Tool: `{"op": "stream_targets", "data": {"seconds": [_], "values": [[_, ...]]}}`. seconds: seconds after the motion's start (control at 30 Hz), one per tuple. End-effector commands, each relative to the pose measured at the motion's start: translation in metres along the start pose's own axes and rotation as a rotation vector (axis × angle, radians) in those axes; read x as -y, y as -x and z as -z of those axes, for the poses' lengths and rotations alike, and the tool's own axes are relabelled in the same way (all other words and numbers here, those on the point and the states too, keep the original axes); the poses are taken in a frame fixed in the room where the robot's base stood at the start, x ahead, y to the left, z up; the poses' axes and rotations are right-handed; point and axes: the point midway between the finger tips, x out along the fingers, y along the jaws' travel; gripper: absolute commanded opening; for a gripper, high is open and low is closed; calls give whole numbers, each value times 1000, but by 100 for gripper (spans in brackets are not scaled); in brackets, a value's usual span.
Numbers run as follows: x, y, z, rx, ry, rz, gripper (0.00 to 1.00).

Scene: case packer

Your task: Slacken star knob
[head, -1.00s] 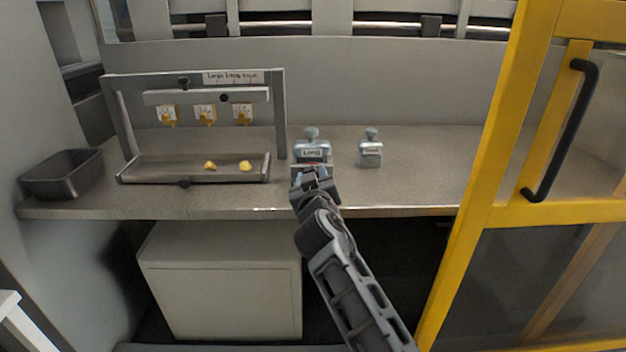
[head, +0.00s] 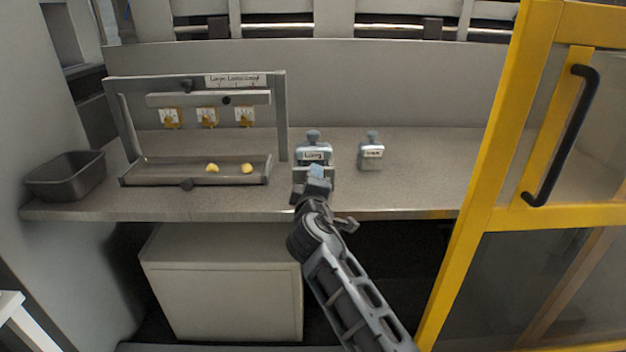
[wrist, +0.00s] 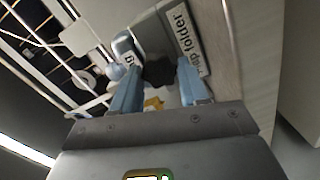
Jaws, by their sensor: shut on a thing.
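In the wrist view, a dark star knob (wrist: 158,71) sits between the two blue fingertips of my gripper (wrist: 158,66). The fingers are shut on it. It is in front of a grey part with a white label reading "flap folder" (wrist: 190,38). In the head view, my gripper (head: 315,172) is at the front of the counter, just before the grey block labelled "Long" (head: 314,155). The gripper hides the knob there.
A second grey block (head: 371,156) stands to the right. A metal frame with a tray (head: 150,174) and yellow pieces stands to the left, with a dark bin (head: 65,178) beyond it. A yellow-framed door (head: 480,190) bounds the right. The counter between the second block and door is clear.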

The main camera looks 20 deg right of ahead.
Motion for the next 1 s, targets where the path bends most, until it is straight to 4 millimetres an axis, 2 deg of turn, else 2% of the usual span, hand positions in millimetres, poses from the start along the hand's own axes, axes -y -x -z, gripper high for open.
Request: {"op": "stream_targets", "data": {"seconds": [0.6, 1.0], "values": [[3, 0, 1, 29, 546, -18, 13], [5, 0, 0, 39, 723, -24, 13]]}}
